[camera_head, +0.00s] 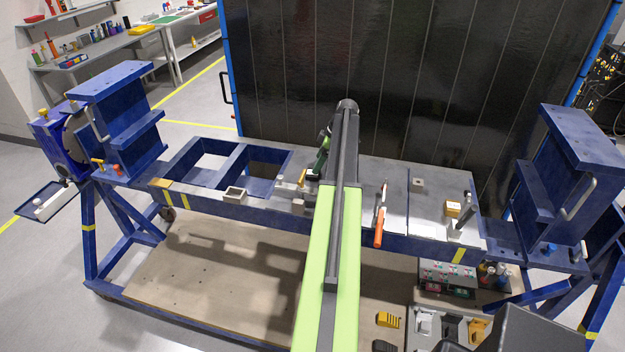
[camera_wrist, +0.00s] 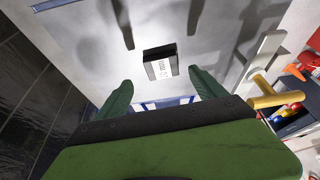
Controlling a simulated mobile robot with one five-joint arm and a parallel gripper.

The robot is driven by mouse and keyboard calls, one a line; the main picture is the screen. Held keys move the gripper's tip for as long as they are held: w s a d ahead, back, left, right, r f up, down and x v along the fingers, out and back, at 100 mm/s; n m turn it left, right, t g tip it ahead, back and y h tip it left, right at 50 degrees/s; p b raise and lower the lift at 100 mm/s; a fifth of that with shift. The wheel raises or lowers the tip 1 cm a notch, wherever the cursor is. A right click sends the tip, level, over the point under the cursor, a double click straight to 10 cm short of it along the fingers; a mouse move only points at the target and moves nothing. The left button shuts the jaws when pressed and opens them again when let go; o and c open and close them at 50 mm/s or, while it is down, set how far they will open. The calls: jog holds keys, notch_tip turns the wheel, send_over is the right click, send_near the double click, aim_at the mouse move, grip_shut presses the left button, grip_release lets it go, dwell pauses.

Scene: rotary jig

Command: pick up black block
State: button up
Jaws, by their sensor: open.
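The black block (camera_wrist: 161,62) shows in the wrist view as a small dark piece with a pale, marked face, on a light grey metal surface. My gripper (camera_wrist: 161,88) has its two green fingers spread apart, one at each side of the picture's middle. The block appears between and beyond the fingertips, and nothing is between the fingers. I cannot tell the exact gap to it. In the head view my gripper (camera_head: 321,158) is mostly hidden behind my arm, above the bench. I cannot make out the black block for certain there.
In the head view the blue-framed bench (camera_head: 225,207) has an orange-handled tool (camera_head: 379,228) and a yellowish block (camera_head: 452,209) right of my arm. A small open grey box (camera_head: 235,195) sits left. Tall blue end brackets (camera_head: 118,125) flank the bench. A dark panel (camera_head: 420,70) stands behind.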

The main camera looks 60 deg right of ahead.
jog(key=b+x, duration=0.4)
jog(key=x, duration=0.1)
jog(key=shift+s+a+f+b, duration=0.1)
jog(key=shift+s+f+b, duration=0.1)
jog(key=shift+b, duration=0.1)
jog(key=shift+r, duration=0.2)
jog(key=shift+w, duration=0.1)
grip_shut()
